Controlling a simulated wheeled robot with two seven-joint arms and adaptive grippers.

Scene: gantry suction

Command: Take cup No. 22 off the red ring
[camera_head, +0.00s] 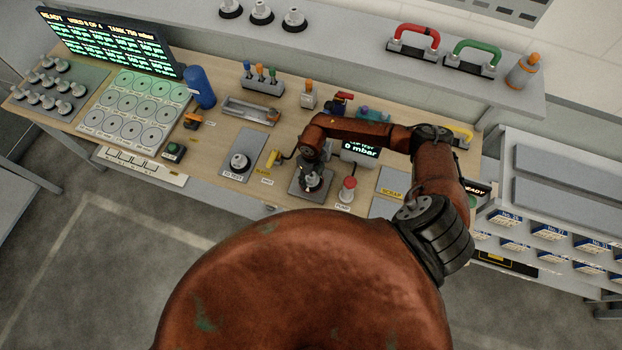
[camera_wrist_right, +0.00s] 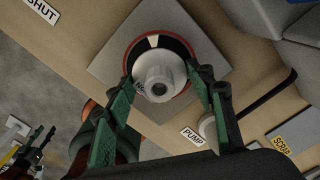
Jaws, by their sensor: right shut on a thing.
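The cup (camera_wrist_right: 158,76), white and round with a dark hole in its top, stands upright inside the red ring (camera_wrist_right: 186,50) on a square grey plate (camera_wrist_right: 113,42). Its number cannot be read. In the head view the cup (camera_head: 312,180) is small and dark-rimmed below my right wrist. My right gripper (camera_wrist_right: 160,86) has its two green-padded fingers on either side of the cup and is shut on it. It also shows in the head view (camera_head: 311,166). The cup is still at the ring; whether it is lifted at all cannot be told.
A red PUMP knob (camera_head: 348,187) is close right of the plate, beside a 0 mbar display (camera_head: 360,149). The SCRAP plate (camera_head: 391,183) is right. Shelf (camera_head: 350,48) overhangs behind.

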